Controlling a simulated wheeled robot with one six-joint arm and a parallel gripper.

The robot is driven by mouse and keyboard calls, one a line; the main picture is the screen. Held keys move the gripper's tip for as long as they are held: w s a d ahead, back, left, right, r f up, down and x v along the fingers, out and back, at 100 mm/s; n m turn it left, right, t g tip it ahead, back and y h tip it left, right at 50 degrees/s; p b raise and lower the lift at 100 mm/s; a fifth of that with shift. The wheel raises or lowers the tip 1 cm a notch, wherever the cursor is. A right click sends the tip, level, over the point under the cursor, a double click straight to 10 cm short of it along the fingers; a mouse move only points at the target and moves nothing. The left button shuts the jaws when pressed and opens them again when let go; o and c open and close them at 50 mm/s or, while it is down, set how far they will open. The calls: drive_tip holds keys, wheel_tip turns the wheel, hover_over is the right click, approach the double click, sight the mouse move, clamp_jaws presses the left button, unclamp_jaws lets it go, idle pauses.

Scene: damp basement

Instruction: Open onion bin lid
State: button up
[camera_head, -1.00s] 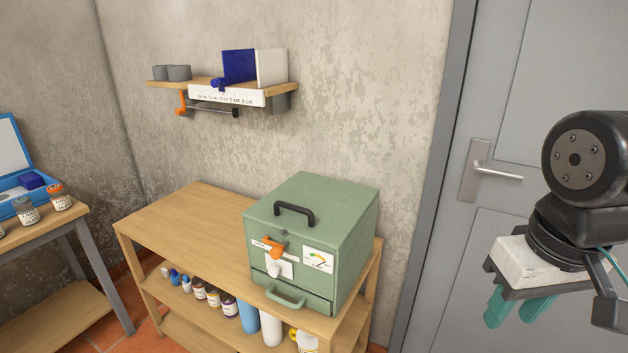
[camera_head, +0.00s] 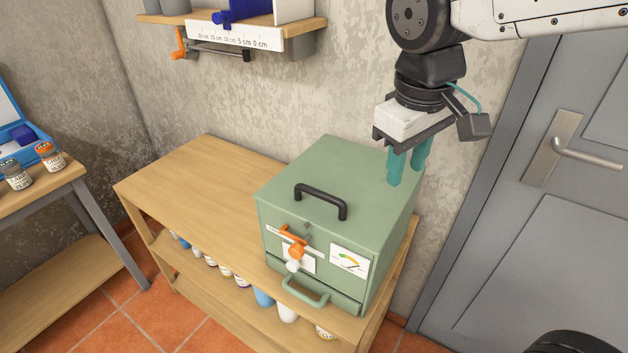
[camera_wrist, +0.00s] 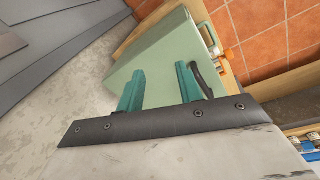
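The green bin (camera_head: 330,225) stands on the right end of a wooden shelf unit, its lid (camera_head: 345,175) down. A black handle (camera_head: 321,200) arches on top of the lid. The front has an orange latch (camera_head: 295,249), a dial label (camera_head: 349,260) and a green pull handle (camera_head: 304,292) low down. My gripper (camera_head: 408,168) points down above the right rear part of the lid, its teal fingers apart with nothing between them. In the wrist view the fingers (camera_wrist: 160,90) show over the green lid (camera_wrist: 162,62), with the black handle (camera_wrist: 208,75) close by the right finger.
The wooden shelf unit (camera_head: 190,185) has free top space left of the bin and several bottles below. A wall shelf (camera_head: 235,27) hangs above. A grey door (camera_head: 545,200) is at right. A side table (camera_head: 45,195) with jars is at left.

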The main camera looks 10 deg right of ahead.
sight(318, 191)
drive_tip(key=w+a+f+n, duration=0.2)
drive_tip(key=w+a+n, duration=0.35)
drive_tip(key=a, duration=0.75)
drive_tip(key=shift+m+h, duration=0.3)
drive_tip(key=shift+m, duration=0.05)
drive_tip(key=f, duration=0.2)
drive_tip(key=w+f, duration=0.1)
drive_tip(key=f, duration=0.3)
drive_tip(key=shift+w+d+f, duration=0.25)
drive_tip(key=shift+w+f, duration=0.05)
drive_tip(key=shift+w, duration=0.1)
drive_tip(key=shift+f, duration=0.45)
clamp_jaws()
drive_tip(key=shift+r, duration=0.1)
